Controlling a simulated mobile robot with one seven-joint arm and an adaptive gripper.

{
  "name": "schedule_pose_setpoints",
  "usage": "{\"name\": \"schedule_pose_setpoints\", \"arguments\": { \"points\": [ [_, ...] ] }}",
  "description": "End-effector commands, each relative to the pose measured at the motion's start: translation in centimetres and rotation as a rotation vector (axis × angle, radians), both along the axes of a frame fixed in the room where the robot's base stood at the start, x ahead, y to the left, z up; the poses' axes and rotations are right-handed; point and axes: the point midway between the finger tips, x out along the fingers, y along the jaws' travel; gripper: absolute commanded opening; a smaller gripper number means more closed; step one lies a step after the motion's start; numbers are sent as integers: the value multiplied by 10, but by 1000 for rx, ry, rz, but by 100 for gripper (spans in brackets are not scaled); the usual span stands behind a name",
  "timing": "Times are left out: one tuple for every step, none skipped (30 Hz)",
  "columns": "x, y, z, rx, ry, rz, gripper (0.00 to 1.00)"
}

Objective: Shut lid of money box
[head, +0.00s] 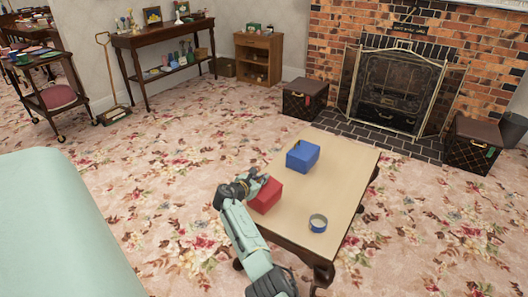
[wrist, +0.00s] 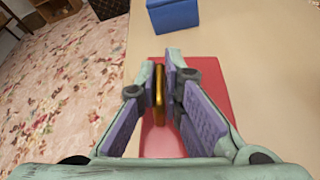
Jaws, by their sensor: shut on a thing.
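A red box (head: 266,197), which looks like the money box, sits on the low table (head: 338,163) near its left edge. Its flat red top shows in the wrist view (wrist: 210,82). It looks closed, though my gripper hides part of it. My gripper (head: 258,181) is over the red box. In the wrist view its fingers (wrist: 163,62) are shut on a thin gold handle (wrist: 159,95) on the box's top. A blue box (head: 303,156) stands apart, farther back on the table; its near side shows in the wrist view (wrist: 174,16).
A small round tin (head: 318,223) stands on the table's near right part. The tabletop right of the boxes is mostly clear. A green sofa (head: 60,230) is at the left. Dark patterned chests (head: 304,100) flank the fireplace (head: 398,90) beyond the table.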

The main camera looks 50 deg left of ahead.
Motion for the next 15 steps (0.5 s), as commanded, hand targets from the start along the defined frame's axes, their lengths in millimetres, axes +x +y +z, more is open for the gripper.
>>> {"name": "schedule_pose_setpoints", "arguments": {
  "points": [
    [-1, 0, -10, -34, 0, -2, 0],
    [-1, 1, -11, -52, -2, -2, 0],
    [-1, 2, -12, -74, -7, -2, 0],
    [-1, 2, -14, -71, -5, -3, 0],
    [-1, 2, -15, -69, -4, -2, 0],
    [-2, 3, -17, -68, -4, -3, 0],
    [-2, 3, -18, -67, -2, -3, 0],
    [-2, 4, -18, -66, -2, -3, 0],
    [-2, 4, -20, -66, -1, -3, 0],
    [-2, 4, -20, -66, 0, -3, 0],
    [-2, 5, -21, -65, 0, -4, 0],
    [-2, 5, -21, -65, 1, -4, 0],
    [-2, 5, -22, -65, 3, -4, 0],
    [-2, 5, -22, -65, 3, -4, 0],
    [-2, 5, -23, -65, 3, -4, 0]
  ]
}}
